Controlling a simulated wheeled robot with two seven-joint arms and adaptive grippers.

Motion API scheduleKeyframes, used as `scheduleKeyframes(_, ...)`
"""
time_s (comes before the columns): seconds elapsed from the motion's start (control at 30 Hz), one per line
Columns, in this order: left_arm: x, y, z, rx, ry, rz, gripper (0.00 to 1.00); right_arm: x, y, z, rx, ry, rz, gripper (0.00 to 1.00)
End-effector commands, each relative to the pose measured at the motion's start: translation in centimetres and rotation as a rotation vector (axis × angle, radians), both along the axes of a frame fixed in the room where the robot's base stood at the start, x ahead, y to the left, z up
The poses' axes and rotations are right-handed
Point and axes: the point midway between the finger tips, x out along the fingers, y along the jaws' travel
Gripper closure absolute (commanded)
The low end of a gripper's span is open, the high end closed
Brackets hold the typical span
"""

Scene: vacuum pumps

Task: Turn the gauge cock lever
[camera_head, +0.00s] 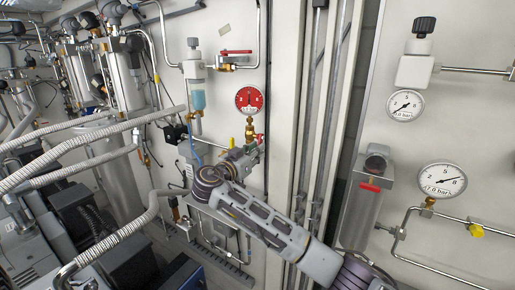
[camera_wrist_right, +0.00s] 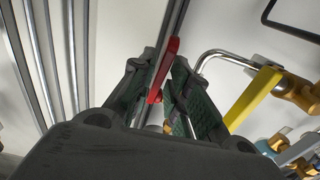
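A red dial gauge (camera_head: 250,98) sits on a brass fitting (camera_head: 250,128) on the wall panel in the head view. A small red lever (camera_head: 260,138) shows just below it. My right gripper (camera_head: 245,154) is at the end of my arm, just under this fitting. In the right wrist view, a red lever (camera_wrist_right: 164,68) lies between the two fingers of my right gripper (camera_wrist_right: 164,62). The fingers are close on both sides of it, but whether both touch it is unclear. The fittings behind the lever are partly hidden by the fingers. My left gripper is not in view.
A yellow lever (camera_wrist_right: 252,99) on brass fittings stands close to the right finger. Vertical rails (camera_head: 322,110) run right of the gauge. Another panel carries white gauges (camera_head: 441,180) and a red handle (camera_head: 370,187). Pumps and hoses (camera_head: 80,142) crowd the left.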

Motion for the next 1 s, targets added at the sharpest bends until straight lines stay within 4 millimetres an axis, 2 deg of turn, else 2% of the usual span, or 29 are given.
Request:
scheduleKeyframes(0.2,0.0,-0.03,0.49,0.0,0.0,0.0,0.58,0.98,-0.73,0.07,0.0,0.0,-0.001,0.82)
scheduleKeyframes(0.53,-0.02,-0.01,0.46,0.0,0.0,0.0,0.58,1.11,-0.83,-0.03,0.0,0.0,0.0,0.82)
scheduleKeyframes(0.7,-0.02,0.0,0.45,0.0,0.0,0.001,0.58,1.1,-0.83,-0.03,0.0,0.0,0.0,1.0)
scheduleKeyframes(1.0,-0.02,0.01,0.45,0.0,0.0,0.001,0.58,1.09,-0.81,-0.02,0.0,0.0,0.0,1.0)
